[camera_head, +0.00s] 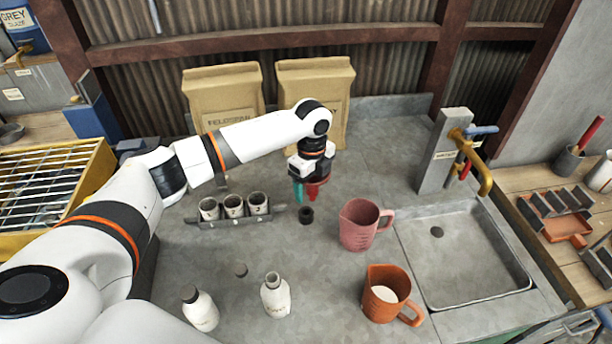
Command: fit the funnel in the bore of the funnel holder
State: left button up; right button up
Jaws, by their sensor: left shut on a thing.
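My left gripper (306,192) hangs over the middle of the worktop, pointing down. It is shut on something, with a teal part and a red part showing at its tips. Which of these is finger and which is the held thing is too small to tell; a funnel shape cannot be made out. A small dark round piece with a dark opening (306,214) stands on the worktop just below the tips, apart from them. It may be the funnel holder, but I cannot tell for sure. My right gripper is not in view.
A rack (222,222) with three labelled cups stands left of the gripper. A pink jug (358,225) stands close on the right, an orange jug (378,304) nearer. Paper bags (223,95) stand behind; a sink (465,255) is right.

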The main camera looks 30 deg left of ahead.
pick_arm(q)
notch_tip(320, 180, down, 7)
jog(key=w+a+m+b, duration=0.1)
jog(key=a+m+b, duration=0.1)
jog(key=m+b, duration=0.2)
jog(key=shift+w+a, duration=0.15)
dwell(0.5)
dwell(0.9)
jog(key=shift+f, duration=0.55)
dwell(0.6)
jog(key=shift+f+b, duration=0.55)
jog(key=shift+f, duration=1.05)
dwell(1.5)
jog(key=o, duration=0.8)
jog(key=shift+c, duration=0.2)
